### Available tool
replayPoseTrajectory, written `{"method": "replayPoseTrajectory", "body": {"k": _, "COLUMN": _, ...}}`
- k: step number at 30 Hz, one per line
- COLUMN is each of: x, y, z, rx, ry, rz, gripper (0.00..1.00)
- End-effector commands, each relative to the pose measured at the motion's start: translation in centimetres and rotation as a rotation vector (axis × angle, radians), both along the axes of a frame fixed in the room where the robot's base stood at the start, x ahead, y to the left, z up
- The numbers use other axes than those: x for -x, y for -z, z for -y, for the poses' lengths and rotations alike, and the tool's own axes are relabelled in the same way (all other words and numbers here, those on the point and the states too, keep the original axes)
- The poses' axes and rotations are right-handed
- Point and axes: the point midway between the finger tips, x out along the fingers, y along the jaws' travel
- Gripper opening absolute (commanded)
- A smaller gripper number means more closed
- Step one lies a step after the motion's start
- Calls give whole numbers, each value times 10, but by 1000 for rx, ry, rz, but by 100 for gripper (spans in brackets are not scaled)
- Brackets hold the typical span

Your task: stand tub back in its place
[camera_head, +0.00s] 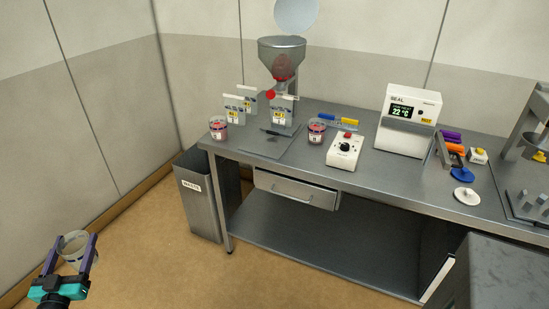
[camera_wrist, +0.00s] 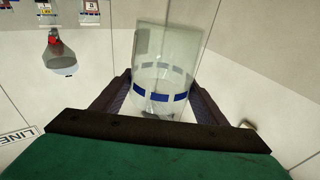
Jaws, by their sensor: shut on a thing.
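My gripper (camera_head: 75,241) is at the lower left in the head view, out over the floor and well away from the bench. Its two dark fingers are shut on a clear tub (camera_head: 73,256). In the wrist view the tub (camera_wrist: 166,72) sits between the fingers, see-through, with a band of blue marks around it. It looks empty apart from something dark near its base, which I cannot make out. Two similar tubs with reddish contents stand upright on the bench, one at the left end (camera_head: 218,128) and one right of the hopper (camera_head: 317,131).
The steel bench (camera_head: 400,184) has a drawer (camera_head: 295,189) and a lower shelf. A grey waste bin (camera_head: 203,201) stands at its left end. A hopper (camera_head: 282,52), a white dial box (camera_head: 344,150) and a sealer (camera_head: 408,119) occupy the top. Floor between gripper and bin is clear.

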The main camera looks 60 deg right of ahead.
Motion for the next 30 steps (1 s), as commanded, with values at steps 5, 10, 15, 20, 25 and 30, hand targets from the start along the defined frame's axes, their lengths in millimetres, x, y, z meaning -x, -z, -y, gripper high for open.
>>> {"method": "replayPoseTrajectory", "body": {"k": 5, "x": -1, "y": -6, "z": 41, "rx": 2, "ry": 44, "rz": 5, "gripper": 41}}
{"method": "replayPoseTrajectory", "body": {"k": 10, "x": 1, "y": -12, "z": 88, "rx": 5, "ry": 94, "rz": 10, "gripper": 41}}
{"method": "replayPoseTrajectory", "body": {"k": 15, "x": 6, "y": -16, "z": 135, "rx": 7, "ry": 144, "rz": 13, "gripper": 41}}
{"method": "replayPoseTrajectory", "body": {"k": 20, "x": 14, "y": -21, "z": 179, "rx": 11, "ry": 190, "rz": 15, "gripper": 41}}
{"method": "replayPoseTrajectory", "body": {"k": 25, "x": 26, "y": -26, "z": 225, "rx": 12, "ry": 240, "rz": 18, "gripper": 41}}
{"method": "replayPoseTrajectory", "body": {"k": 30, "x": 42, "y": -31, "z": 271, "rx": 16, "ry": 289, "rz": 18, "gripper": 41}}
